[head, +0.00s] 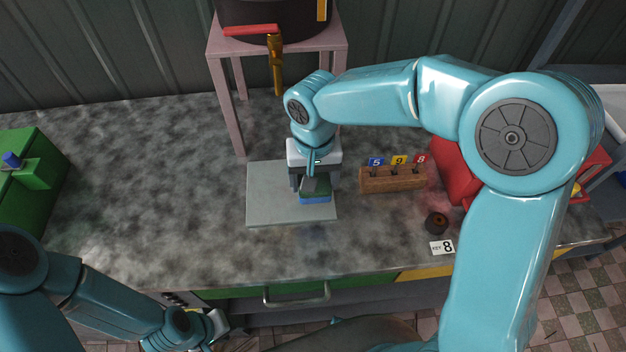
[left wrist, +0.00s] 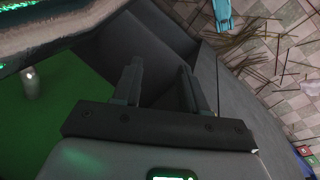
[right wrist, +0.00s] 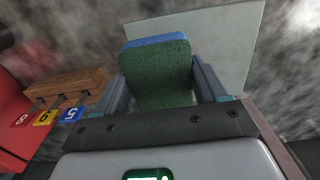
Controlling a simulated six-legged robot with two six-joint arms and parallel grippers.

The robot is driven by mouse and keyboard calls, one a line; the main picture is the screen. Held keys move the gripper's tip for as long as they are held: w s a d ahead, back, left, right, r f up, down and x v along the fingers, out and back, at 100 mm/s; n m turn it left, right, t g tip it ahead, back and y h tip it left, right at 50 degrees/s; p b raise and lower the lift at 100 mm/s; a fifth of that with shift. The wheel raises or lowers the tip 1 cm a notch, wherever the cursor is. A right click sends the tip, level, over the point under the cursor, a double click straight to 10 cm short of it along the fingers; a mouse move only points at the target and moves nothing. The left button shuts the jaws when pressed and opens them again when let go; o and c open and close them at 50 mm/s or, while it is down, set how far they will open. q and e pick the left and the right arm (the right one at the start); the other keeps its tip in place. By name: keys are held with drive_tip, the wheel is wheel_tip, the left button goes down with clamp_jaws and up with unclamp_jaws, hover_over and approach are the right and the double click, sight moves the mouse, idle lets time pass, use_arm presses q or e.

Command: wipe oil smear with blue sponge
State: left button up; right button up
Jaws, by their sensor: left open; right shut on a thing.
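A blue sponge (head: 315,198) with a green scouring face is held in my right gripper (head: 313,185). The right wrist view shows the sponge (right wrist: 158,72) between the two fingers of the right gripper (right wrist: 170,85), green face toward the camera and blue edge at the far end. It is over the right part of a pale grey plate (head: 265,205) on the counter; I cannot tell if it touches the plate. No oil smear can be made out on the visible plate; the arm and sponge hide part of it. My left gripper (left wrist: 160,85) is open and empty, low by the counter's front.
A wooden block (head: 392,181) with numbered tags 5, 9 and 8 stands right of the plate. A dark round piece (head: 437,222) and a card marked 8 (head: 441,247) lie nearby. A pink stand (head: 225,100) carries a dark pot behind. The left counter is mostly clear.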

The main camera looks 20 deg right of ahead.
wheel_tip(320, 180, up, 2)
drive_tip(key=shift+r+p, duration=0.1)
drive_tip(key=shift+p, duration=0.45)
idle(0.3)
